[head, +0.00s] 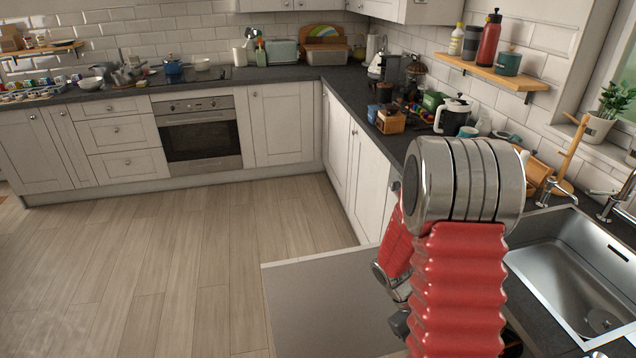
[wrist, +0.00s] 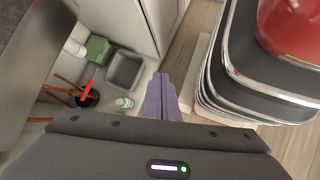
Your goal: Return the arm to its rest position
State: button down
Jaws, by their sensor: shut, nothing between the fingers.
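My arm (head: 462,285) rises in front of the worktop in the head view, with red ribbed sleeves and a banded steel joint at the top. It folds back down on its left side. My gripper cannot be made out in the head view. In the wrist view my gripper (wrist: 160,80) shows as two purple fingers pressed together, pointing away from the camera. Nothing is held between them. They point down past pale cupboard fronts.
In the wrist view a green box (wrist: 97,49), a grey open bin (wrist: 125,70) and a small bottle (wrist: 124,102) lie beyond the fingers. In the head view a steel sink (head: 565,270) is right of my arm. The wooden floor (head: 180,260) is clear.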

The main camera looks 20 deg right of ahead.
jog(key=a+r+t+y, duration=0.2)
jog(key=a+r+t, duration=0.4)
jog(key=a+r, duration=0.6)
jog(key=a+r+m+t+y, duration=0.1)
jog(key=a+r+t, duration=0.5)
jog(key=a+r, duration=0.6)
notch_tip(320, 180, up, 5)
jog(key=shift+w+a+m+y, duration=0.2)
jog(key=shift+a+m+y, duration=0.1)
jog(key=shift+y, duration=0.3)
jog(key=shift+d, duration=0.15)
